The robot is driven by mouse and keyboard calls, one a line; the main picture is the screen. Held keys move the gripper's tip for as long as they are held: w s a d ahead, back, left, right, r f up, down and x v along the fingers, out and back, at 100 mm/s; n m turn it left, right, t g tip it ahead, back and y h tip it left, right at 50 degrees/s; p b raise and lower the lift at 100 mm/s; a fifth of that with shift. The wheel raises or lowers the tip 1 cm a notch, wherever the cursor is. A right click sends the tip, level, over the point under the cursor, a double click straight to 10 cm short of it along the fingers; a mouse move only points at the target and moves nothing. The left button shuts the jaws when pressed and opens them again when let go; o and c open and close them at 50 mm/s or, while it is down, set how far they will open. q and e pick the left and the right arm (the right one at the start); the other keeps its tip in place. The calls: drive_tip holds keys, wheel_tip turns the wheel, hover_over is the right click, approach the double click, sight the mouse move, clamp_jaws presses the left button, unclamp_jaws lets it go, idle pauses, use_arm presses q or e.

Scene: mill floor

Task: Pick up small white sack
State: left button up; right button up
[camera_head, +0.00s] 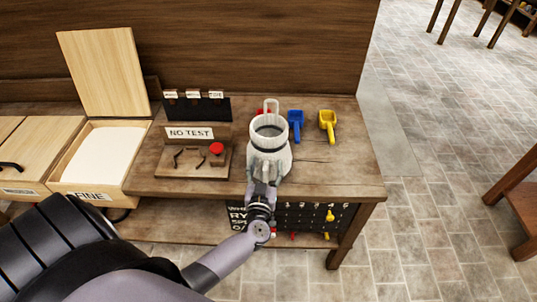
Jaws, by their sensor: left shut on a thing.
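The small white sack (270,137) shows near the middle of the view, at the worktable, with its round top open and a dark inside. My left gripper (266,172) comes up from below and is shut on the near side of the sack. The sack looks upright. Its lower part is partly hidden by the gripper, and I cannot tell whether its bottom touches the tabletop. My right gripper is not in view.
The wooden table (345,170) also bears a blue scoop (296,121), a yellow scoop (327,122), a partly hidden red scoop and a "NO TEST" stand (190,160). An open bin (95,155) with white contents is at left. Bare tabletop lies right of the sack.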

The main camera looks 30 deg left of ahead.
use_arm(q)
clamp_jaws()
drive_tip(key=shift+r, duration=0.1)
drive_tip(key=shift+w, duration=0.1)
idle(0.3)
